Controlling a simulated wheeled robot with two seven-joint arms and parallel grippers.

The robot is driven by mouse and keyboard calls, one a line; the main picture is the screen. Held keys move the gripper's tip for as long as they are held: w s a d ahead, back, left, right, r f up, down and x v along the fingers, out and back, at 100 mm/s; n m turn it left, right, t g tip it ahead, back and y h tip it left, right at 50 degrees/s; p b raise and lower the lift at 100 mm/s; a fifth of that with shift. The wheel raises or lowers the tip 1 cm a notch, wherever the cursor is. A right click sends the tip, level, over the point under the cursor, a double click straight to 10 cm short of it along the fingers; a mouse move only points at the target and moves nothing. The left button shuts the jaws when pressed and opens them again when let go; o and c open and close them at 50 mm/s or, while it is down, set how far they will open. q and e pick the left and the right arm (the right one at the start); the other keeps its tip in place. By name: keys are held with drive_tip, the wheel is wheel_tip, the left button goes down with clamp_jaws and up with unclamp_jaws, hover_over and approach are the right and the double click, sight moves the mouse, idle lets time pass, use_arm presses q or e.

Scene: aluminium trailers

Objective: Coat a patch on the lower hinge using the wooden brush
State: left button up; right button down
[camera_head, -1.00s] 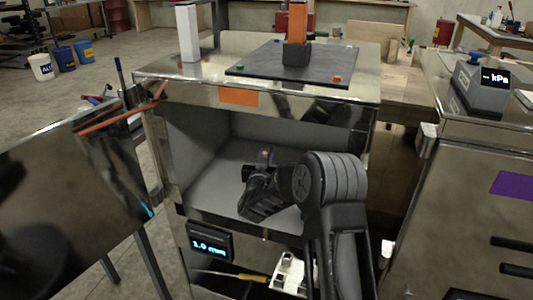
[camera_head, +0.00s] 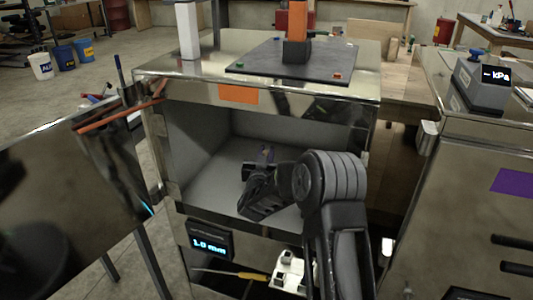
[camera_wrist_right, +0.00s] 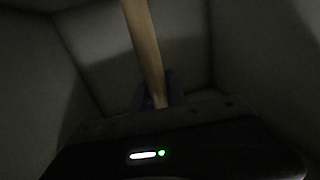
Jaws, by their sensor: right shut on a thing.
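My right gripper (camera_head: 266,157) is inside the open metal compartment (camera_head: 200,178), with its fingers pointing toward the back. In the right wrist view it is shut on a pale wooden handle (camera_wrist_right: 145,45), which I take to be the wooden brush. The handle runs up out of the frame, so the bristles are not visible. In the head view the brush cannot be made out. The lower hinge (camera_head: 173,192) appears to be the small metal piece at the left edge of the opening, left of my gripper and apart from it. My left gripper is not in view.
A shiny door panel (camera_head: 65,190) stands open at the left. A display (camera_head: 209,241) reading 1.0 mm sits below the opening. A yellow-handled tool (camera_head: 248,276) and a white fixture (camera_head: 288,272) lie lower down. Another metal cabinet (camera_head: 460,200) stands at the right.

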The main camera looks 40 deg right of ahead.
drive_tip(key=shift+f+b, duration=0.5)
drive_tip(key=shift+f, duration=0.05)
idle(1.8)
drive_tip(key=shift+r, duration=0.15)
wheel_tip(320, 180, up, 7)
drive_tip(key=p, duration=0.4)
idle(0.9)
